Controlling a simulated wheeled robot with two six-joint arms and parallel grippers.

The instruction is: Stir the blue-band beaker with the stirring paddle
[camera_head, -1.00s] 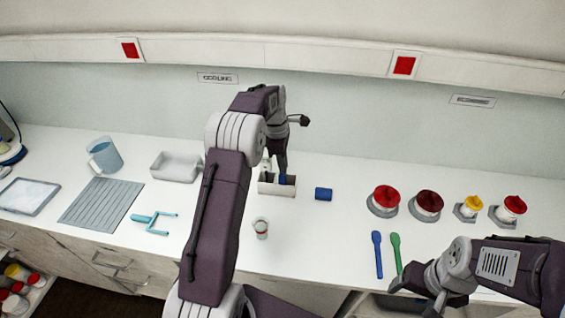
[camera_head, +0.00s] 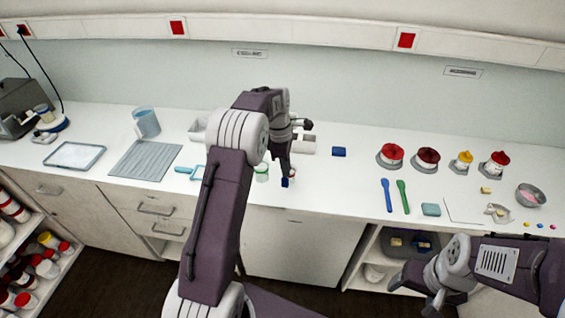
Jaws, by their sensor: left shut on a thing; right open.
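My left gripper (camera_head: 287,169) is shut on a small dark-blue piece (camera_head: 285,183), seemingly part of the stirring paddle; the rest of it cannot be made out. It is over the front part of the counter. A small pale beaker with a green band (camera_head: 262,173) stands just left of it, partly behind my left arm. I cannot pick out a blue band on any beaker; the area behind the gripper is hidden. My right gripper (camera_head: 424,290) is open and empty, low in front of the counter.
A pale holder (camera_head: 308,144) stands behind the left gripper, with a dark-blue block (camera_head: 339,152) to its right. Counter between gripper and spoons is clear.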

